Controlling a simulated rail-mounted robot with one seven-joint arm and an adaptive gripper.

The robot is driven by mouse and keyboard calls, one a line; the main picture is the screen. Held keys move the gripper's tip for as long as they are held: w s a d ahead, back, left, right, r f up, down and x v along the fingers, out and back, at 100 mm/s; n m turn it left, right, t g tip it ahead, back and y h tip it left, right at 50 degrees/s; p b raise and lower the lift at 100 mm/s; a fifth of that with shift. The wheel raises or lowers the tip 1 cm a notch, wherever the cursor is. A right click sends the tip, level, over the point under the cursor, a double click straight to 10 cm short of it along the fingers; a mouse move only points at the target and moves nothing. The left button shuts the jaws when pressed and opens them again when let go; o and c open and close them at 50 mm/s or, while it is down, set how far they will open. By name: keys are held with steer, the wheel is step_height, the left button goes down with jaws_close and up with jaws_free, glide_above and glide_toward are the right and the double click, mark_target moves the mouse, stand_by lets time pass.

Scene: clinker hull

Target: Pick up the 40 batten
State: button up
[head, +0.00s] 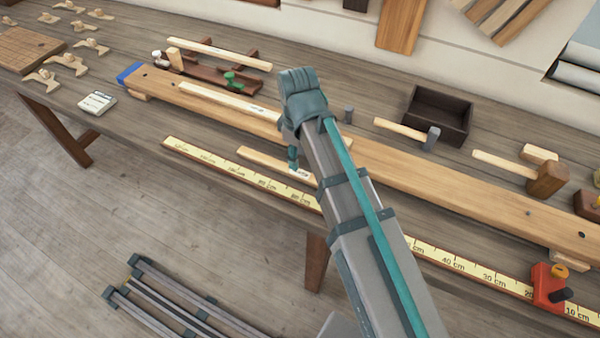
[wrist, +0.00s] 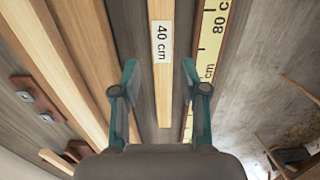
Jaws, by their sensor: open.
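The 40 batten (wrist: 162,85) is a pale wooden strip with a white "40 cm" label, running up the middle of the wrist view. In the head view the batten (head: 258,160) lies on the bench between the long plank and the yellow ruler, its right part partly hidden by my arm. My gripper (wrist: 160,72) is open, with one finger on each side of the batten in the wrist view and gaps to both. It holds nothing. In the head view my gripper (head: 293,160) is over the batten's labelled part. I cannot tell its exact height.
The yellow ruler (head: 240,176) runs along the bench's front edge, close beside the batten. The long plank (head: 400,168) lies behind, bearing another pale strip (head: 215,97). A mallet (head: 548,179), a dark box (head: 438,112) and an orange tool (head: 548,287) are to the right.

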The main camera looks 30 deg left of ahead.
mark_target(300, 175)
steer(key=shift+s+a+f+p, duration=0.15)
steer(key=shift+f+p, duration=0.4)
steer(key=shift+f, duration=1)
steer(key=shift+s+a+f+p, duration=0.15)
steer(key=shift+f+p, duration=0.35)
steer(key=shift+f, duration=1.05)
steer(key=shift+w, duration=0.1)
steer(key=shift+c, duration=0.2)
jaws_close()
